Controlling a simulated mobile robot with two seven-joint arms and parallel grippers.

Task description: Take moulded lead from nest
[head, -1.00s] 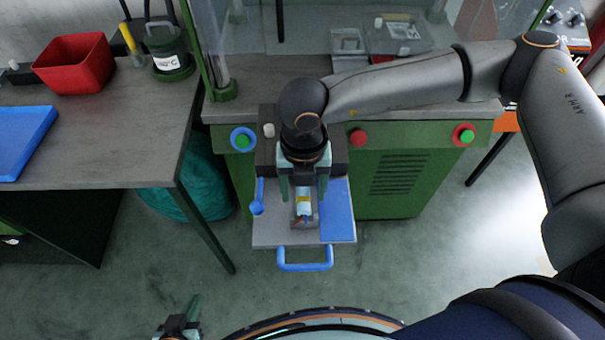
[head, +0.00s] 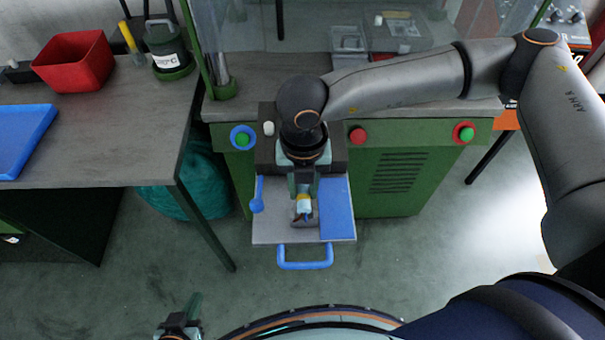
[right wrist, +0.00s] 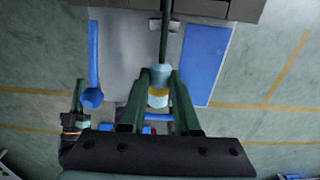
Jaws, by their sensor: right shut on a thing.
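My right gripper (head: 304,196) points down over the pull-out plate (head: 272,226) at the press front. It is shut on the moulded lead (head: 304,204), a small piece with a white and a yellow part. In the right wrist view the lead (right wrist: 159,78) sits between the two green fingers, with a dark cable running up from it. The dark nest (head: 306,220) shows just below the fingers; whether the lead still touches it I cannot tell. My left gripper (head: 190,316) is at the bottom edge, partly cut off, away from the plate.
The plate has a blue handle (head: 305,258) in front, a blue lever (head: 257,196) at left and a blue pad (head: 337,210) at right. Green and red buttons are on the press (head: 397,180). A side table (head: 110,125) at left bears a red bin (head: 74,62) and a blue tray (head: 22,140).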

